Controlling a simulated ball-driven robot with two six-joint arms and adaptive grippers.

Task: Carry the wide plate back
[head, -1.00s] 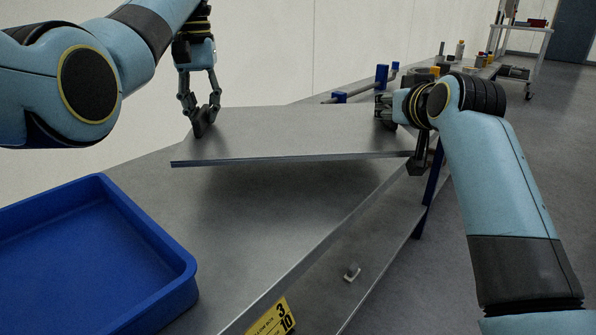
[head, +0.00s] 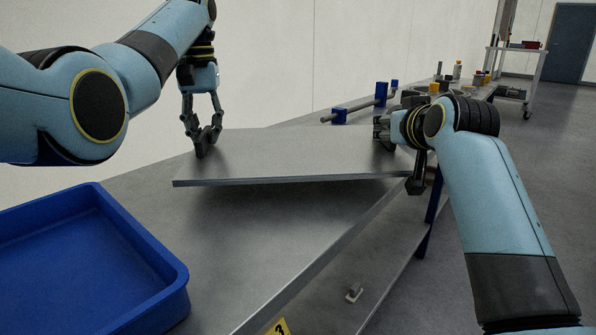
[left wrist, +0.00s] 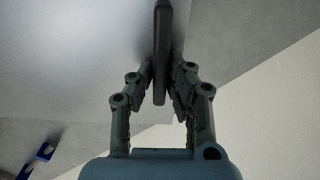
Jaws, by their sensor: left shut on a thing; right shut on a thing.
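The wide plate (head: 290,158) is a flat grey metal sheet, held roughly level above the workbench, with a shadow under it. My left gripper (head: 203,148) is shut on its left end. In the left wrist view the fingers (left wrist: 160,85) stand on both sides of a dark edge piece, with the plate (left wrist: 75,50) spread to the left. My right gripper (head: 385,132) is at the plate's right end, shut on it; its fingertips are partly hidden by the wrist.
A blue tray (head: 178,284) stands at the front left of the metal workbench (head: 240,250). A blue clamp-like fixture (head: 381,94) and several small items stand further back on the bench. A trolley (head: 517,70) is at the far right. A pale wall runs behind the bench.

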